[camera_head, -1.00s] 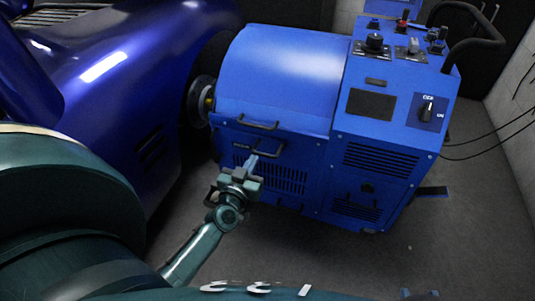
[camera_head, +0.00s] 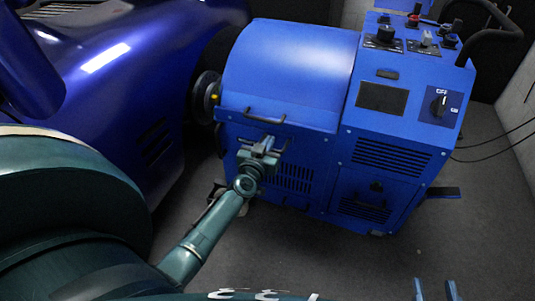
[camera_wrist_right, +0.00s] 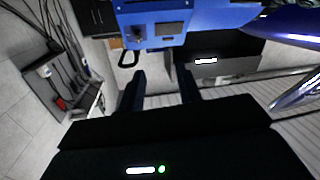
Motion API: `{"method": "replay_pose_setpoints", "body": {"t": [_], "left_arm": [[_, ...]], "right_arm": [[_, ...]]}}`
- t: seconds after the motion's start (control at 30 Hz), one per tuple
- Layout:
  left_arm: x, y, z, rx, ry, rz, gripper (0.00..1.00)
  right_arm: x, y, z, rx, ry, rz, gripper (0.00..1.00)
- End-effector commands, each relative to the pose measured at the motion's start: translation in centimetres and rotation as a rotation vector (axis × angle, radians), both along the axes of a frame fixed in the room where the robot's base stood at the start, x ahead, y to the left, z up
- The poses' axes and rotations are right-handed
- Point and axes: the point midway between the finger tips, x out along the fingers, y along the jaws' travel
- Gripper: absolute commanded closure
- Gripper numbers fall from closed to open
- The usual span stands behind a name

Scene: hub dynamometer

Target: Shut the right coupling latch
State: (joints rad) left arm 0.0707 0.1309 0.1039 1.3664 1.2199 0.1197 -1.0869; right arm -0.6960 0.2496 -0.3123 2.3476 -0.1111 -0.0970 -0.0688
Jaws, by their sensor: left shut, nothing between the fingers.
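My left gripper (camera_head: 268,146) is shut and empty, in front of the machine's front panel below the upper black handle (camera_head: 264,118). It hides part of the panel; I cannot tell whether it touches. My right gripper (camera_head: 434,286) is at the bottom right, away from the machine. In the right wrist view its fingers (camera_wrist_right: 163,88) are apart and empty.
The purple-blue car (camera_head: 110,80) fills the left. The machine's top has a control panel with knobs (camera_head: 385,36) and a curved black handle (camera_head: 480,38). Cables (camera_head: 495,145) run off to the right. The grey floor (camera_head: 350,260) in front is clear.

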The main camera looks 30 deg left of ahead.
Motion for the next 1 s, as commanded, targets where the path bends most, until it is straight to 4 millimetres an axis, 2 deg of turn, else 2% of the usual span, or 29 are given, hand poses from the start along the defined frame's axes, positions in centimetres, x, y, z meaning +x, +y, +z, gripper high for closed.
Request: {"method": "replay_pose_setpoints", "body": {"t": [0.03, 0.17, 0.67, 1.0], "left_arm": [[-0.1, 0.0, -0.7, 0.002, -0.005, 0.0, 1.0], [-0.5, -0.1, -1.3, 0.001, -0.005, 0.001, 1.0], [-0.6, -0.2, -1.5, 0.003, -0.009, 0.0, 1.0], [-0.8, -0.2, -2.1, 0.016, -0.059, 0.0, 1.0]], "right_arm": [[0.0, 0.2, -0.4, 0.002, -0.03, 0.008, 0.65], [-0.1, 0.4, -0.1, 0.007, -0.082, 0.021, 0.65], [-0.1, 0.6, 0.1, 0.009, -0.107, 0.028, 0.65], [-0.5, 1.2, 0.0, 0.022, -0.193, 0.061, 0.65]]}}
